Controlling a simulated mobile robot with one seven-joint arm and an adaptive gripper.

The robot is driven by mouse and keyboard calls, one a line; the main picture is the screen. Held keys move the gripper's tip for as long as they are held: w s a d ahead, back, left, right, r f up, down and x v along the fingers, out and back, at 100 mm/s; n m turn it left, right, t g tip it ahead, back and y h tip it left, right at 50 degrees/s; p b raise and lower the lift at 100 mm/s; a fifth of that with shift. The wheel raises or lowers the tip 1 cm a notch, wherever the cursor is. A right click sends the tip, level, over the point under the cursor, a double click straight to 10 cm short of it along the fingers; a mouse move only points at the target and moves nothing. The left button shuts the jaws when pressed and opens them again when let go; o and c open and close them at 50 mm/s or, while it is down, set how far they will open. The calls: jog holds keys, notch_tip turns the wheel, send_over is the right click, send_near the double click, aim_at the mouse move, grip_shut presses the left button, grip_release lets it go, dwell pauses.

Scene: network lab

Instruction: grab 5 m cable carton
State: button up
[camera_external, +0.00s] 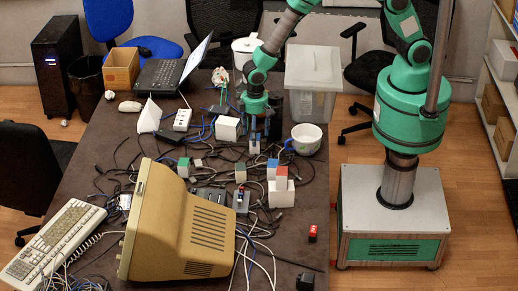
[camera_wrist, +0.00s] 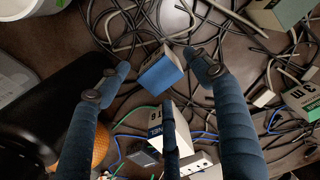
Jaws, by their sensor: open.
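My gripper (camera_external: 257,133) hangs over the cluttered table with its fingers pointing down. In the wrist view its dark blue fingers (camera_wrist: 152,85) are spread, with nothing held. A small box with a blue face (camera_wrist: 160,72) lies ahead between the fingertips, apart from them. It seems to be the small box (camera_external: 254,147) just below the gripper in the external view. No 5 m marking is readable on it, so I cannot tell whether it is the 5 m carton. A carton with a green face (camera_wrist: 302,98) reads "3M" at the right.
A white lettered box (camera_external: 227,129) stands left of the gripper; a finger partly hides it in the wrist view. A cup (camera_external: 304,139) stands to the right. Red-topped and blue-topped cartons (camera_external: 282,172) are nearer the monitor (camera_external: 180,225). Loose cables cover the table.

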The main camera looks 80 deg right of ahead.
jog(key=shift+f, duration=1.15)
jog(key=c, duration=1.5)
